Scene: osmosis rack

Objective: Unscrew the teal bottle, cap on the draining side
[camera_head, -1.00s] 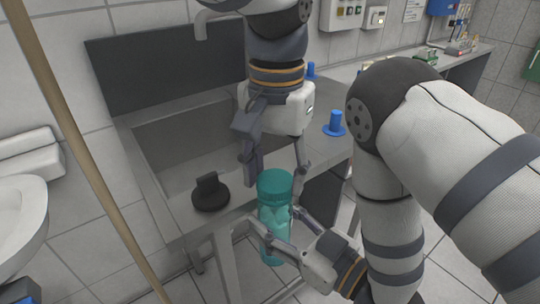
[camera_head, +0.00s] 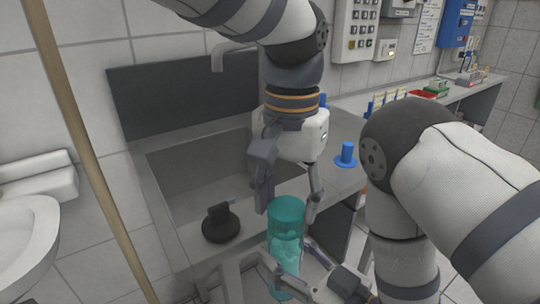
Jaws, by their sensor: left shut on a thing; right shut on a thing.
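The teal bottle (camera_head: 285,256) stands about upright in front of the sink unit, held in the air near its front edge. Its darker teal cap (camera_head: 287,211) is at the top; I cannot tell whether it is loose on the neck. My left gripper (camera_head: 288,203) points down from above, with its fingers on both sides of the cap, shut on it. My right gripper (camera_head: 294,272) comes from the lower right and is shut on the bottle body. The draining side (camera_head: 338,178) is the flat steel surface right of the basin.
A black round object with a knob (camera_head: 220,226) sits on the basin's front rim. A blue pegged piece (camera_head: 346,156) stands on the draining side. The tap (camera_head: 218,58) is behind the basin. A wooden pole (camera_head: 85,150) crosses the left. Bare steel lies around the blue piece.

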